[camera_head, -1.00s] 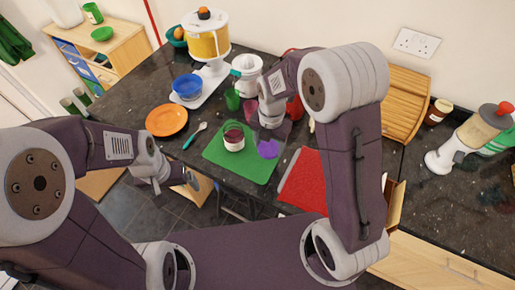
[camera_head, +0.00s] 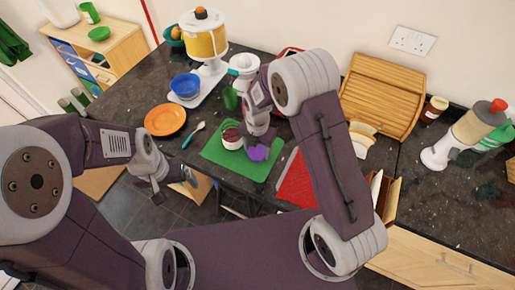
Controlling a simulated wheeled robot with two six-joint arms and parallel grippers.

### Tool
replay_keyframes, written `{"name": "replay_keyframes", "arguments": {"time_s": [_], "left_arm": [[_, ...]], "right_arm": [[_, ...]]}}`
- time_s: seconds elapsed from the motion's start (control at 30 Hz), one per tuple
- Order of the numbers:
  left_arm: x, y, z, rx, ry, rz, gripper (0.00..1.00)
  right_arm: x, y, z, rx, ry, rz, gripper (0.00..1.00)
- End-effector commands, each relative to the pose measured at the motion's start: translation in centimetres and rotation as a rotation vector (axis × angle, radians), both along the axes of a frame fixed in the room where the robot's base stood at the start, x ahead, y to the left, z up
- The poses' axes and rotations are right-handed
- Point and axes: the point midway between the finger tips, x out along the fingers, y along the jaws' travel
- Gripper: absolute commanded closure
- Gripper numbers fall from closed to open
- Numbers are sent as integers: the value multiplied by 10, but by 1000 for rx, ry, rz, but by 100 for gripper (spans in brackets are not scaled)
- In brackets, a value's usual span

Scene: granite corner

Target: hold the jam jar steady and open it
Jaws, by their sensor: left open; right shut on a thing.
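The jam jar (camera_head: 232,143), small with a dark red upper part and a pale band, stands upright on the green mat (camera_head: 222,161) in the middle of the counter. My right gripper (camera_head: 245,143) comes down from above right and is shut on the jar's right side. Its fingers are small and partly hidden by its own wrist. My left gripper (camera_head: 160,188) is open and empty, low at the left in front of the counter edge, well away from the jar. Whether the lid is loose cannot be told.
A flat purple thing (camera_head: 258,153) lies on the mat under my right gripper. A green cup (camera_head: 230,99) stands behind the jar. A red mat (camera_head: 296,183) lies to the right.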

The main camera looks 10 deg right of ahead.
Motion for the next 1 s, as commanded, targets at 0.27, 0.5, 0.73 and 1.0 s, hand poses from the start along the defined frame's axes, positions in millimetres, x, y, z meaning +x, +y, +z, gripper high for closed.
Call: {"name": "replay_keyframes", "arguments": {"time_s": [0.27,0.5,0.73,1.0], "left_arm": [[0,0,-5,0,0,0,8],[0,0,-6,0,0,0,8],[0,0,-6,0,0,0,8],[0,0,2,0,0,0,8]], "right_arm": [[-1,0,-9,0,3,0,27],[-4,-1,-12,-2,10,-1,27],[-4,0,-12,-2,11,-1,27],[-4,0,3,-1,11,-2,27]]}}
